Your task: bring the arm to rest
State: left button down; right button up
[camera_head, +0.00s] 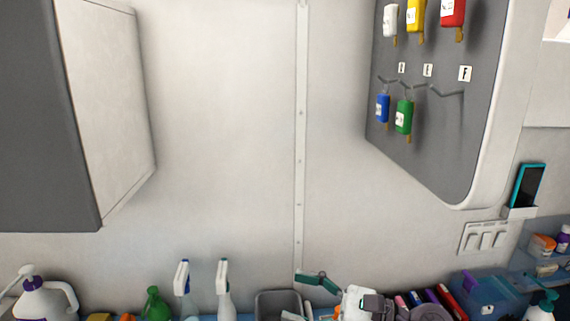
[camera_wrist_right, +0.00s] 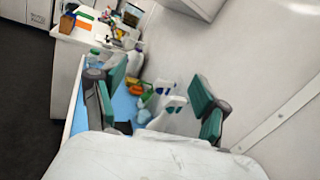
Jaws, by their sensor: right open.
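My right gripper (camera_head: 305,298) shows at the bottom edge of the head view, its white body to the right and its teal fingers pointing left. The fingers are spread with nothing between them. In the right wrist view the same gripper (camera_wrist_right: 160,92) has its two teal pads wide apart and empty. Beyond them are a blue counter surface (camera_wrist_right: 122,104) and several bottles, apart from the pads as far as I can tell. My left gripper is in neither view.
A grey panel (camera_head: 440,140) holds coloured key tags on hooks at the upper right. A wall cabinet (camera_head: 110,100) juts out at the left. Spray bottles (camera_head: 226,295), a grey bin (camera_head: 275,303) and a blue box (camera_head: 490,295) line the counter. The wall between is clear.

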jog(key=w+d+m+t+h, duration=0.2)
jog(key=d+m+t+h, duration=0.45)
jog(key=m, duration=0.75)
jog(key=w+d+m+t+h, duration=0.1)
jog(key=d+m+t+h, duration=0.3)
jog(key=m+t, duration=0.7)
jog(key=s+d+f+m+g+h, duration=0.2)
jog(key=d+f+m+g+h, duration=0.2)
jog(key=f+m, duration=0.4)
jog(key=s+d+f+m+g+h, duration=0.2)
jog(key=d+f+m+g+h, duration=0.3)
jog(key=m, duration=0.4)
jog(key=s+a+f+m+g+y, duration=0.1)
jog(key=s+f+m+g, duration=0.4)
jog(key=s+f, duration=0.45)
jog(key=s+a+f+m+g+y, duration=0.1)
jog(key=s+f+m+g, duration=0.4)
jog(key=s, duration=0.7)
notch_tip(320, 180, down, 25)
jog(key=s+n+g, duration=0.1)
jog(key=s+d+f+g, duration=0.1)
jog(key=s+d+f, duration=0.2)
jog(key=s+f, duration=1.4)
jog(key=shift+s+d+f+g+h, duration=0.2)
jog(key=shift+s+f+g+h, duration=0.15)
jog(key=shift+f, duration=0.15)
